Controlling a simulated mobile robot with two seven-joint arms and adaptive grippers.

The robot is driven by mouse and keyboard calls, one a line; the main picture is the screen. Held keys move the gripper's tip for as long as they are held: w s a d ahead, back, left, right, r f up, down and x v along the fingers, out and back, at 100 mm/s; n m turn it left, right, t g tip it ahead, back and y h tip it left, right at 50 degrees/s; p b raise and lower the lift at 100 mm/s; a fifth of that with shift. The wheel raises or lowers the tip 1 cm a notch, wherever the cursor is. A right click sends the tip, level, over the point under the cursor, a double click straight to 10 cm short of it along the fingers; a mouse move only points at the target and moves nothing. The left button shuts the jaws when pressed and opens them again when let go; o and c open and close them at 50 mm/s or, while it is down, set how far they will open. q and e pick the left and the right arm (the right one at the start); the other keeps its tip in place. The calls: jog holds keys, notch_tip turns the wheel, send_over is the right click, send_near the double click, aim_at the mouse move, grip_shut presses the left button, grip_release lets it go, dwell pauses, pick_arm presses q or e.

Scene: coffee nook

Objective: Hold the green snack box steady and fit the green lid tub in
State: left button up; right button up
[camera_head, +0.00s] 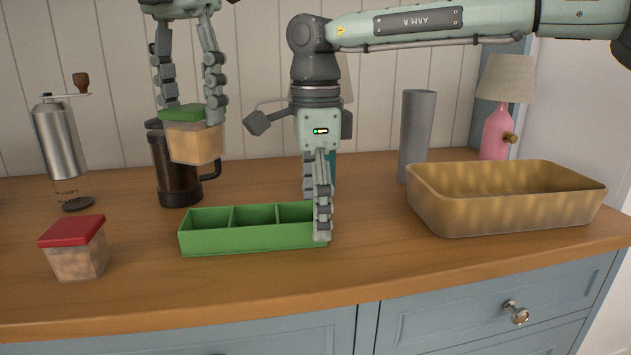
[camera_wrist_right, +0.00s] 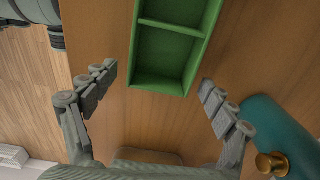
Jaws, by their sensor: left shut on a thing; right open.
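The green snack box (camera_head: 254,245) is an open tray with three compartments, flat on the counter; those I can see into are empty. My left gripper (camera_head: 190,112) is shut on the green lid tub (camera_head: 197,143), a clear tub with tan contents and a green lid, and holds it in the air above and behind the box's left end. My right gripper (camera_head: 315,212) points down at the box's right end, open. In the right wrist view its fingers (camera_wrist_right: 155,85) stand apart on either side of the box's end (camera_wrist_right: 158,82), with gaps.
A red-lidded tub (camera_head: 75,250) stands left of the box. Behind are a grinder (camera_head: 60,140), a dark French press (camera_head: 178,180) and a grey cylinder (camera_head: 416,135). A tan basket (camera_head: 470,216) and pink lamp (camera_head: 496,135) are at right. The counter in front is clear.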

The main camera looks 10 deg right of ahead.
aim_at(199, 162)
jog(key=shift+f, duration=0.5)
jog(key=c, duration=1.3)
pick_arm(q)
jog(key=n, duration=0.6)
jog(key=shift+f, duration=0.1)
jog(key=shift+f, duration=3.45)
jog(key=shift+f, duration=0.5)
jog(key=shift+f, duration=0.8)
jog(key=shift+f, duration=0.2)
